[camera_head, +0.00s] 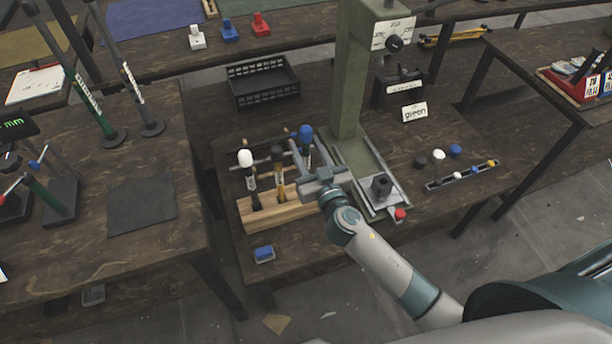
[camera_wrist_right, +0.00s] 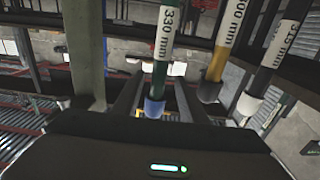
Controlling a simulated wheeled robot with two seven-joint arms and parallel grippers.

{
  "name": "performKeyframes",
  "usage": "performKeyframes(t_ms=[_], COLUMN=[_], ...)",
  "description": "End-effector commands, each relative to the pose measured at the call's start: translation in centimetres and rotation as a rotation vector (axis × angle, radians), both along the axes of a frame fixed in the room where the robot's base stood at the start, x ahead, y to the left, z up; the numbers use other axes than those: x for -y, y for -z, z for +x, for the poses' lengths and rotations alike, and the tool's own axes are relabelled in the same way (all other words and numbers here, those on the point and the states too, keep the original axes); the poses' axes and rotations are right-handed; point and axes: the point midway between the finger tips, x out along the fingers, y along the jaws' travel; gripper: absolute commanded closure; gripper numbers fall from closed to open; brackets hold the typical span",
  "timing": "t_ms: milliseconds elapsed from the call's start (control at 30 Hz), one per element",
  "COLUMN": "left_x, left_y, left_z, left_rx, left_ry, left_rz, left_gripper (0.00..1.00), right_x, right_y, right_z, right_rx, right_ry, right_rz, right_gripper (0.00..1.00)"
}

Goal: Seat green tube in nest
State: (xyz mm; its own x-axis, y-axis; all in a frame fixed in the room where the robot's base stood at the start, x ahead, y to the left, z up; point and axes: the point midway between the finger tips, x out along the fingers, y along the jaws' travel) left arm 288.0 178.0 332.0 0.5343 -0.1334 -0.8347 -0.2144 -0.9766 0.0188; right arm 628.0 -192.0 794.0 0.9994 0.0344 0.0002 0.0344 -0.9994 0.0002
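The green tube (camera_head: 307,157), with a blue cap and white label, stands roughly upright at the right end of the wooden rack (camera_head: 290,210); its lower part is hidden by my gripper. My right gripper (camera_head: 305,158) is at this tube. In the right wrist view, the green tube (camera_wrist_right: 165,60) reads 330 mm, and its blue end lies between the two spread fingers (camera_wrist_right: 155,100), with gaps on both sides. The nest (camera_head: 381,187) is a dark block on the press base, right of my gripper, and looks empty. My left gripper is not in view.
A yellow tube (camera_head: 279,165) and a white-capped black tube (camera_head: 247,170) stand close by in the rack. The press's green column (camera_head: 352,80) rises behind my gripper. A "green" sign (camera_head: 414,112), a red button (camera_head: 400,213) and a blue block (camera_head: 264,252) are nearby.

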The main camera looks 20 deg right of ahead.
Motion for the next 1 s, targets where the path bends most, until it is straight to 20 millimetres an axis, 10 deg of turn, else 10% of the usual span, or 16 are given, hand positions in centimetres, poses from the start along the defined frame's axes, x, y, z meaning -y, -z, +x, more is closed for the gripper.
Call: performKeyframes(t_ms=[1000], left_x=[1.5], left_y=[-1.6], left_z=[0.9], left_rx=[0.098], left_ry=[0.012], left_rz=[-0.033], left_gripper=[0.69], right_x=[0.1], right_y=[0.4], right_z=[5.2], right_rx=[0.0], right_ry=[0.0], right_rz=[0.0], right_gripper=[0.61])
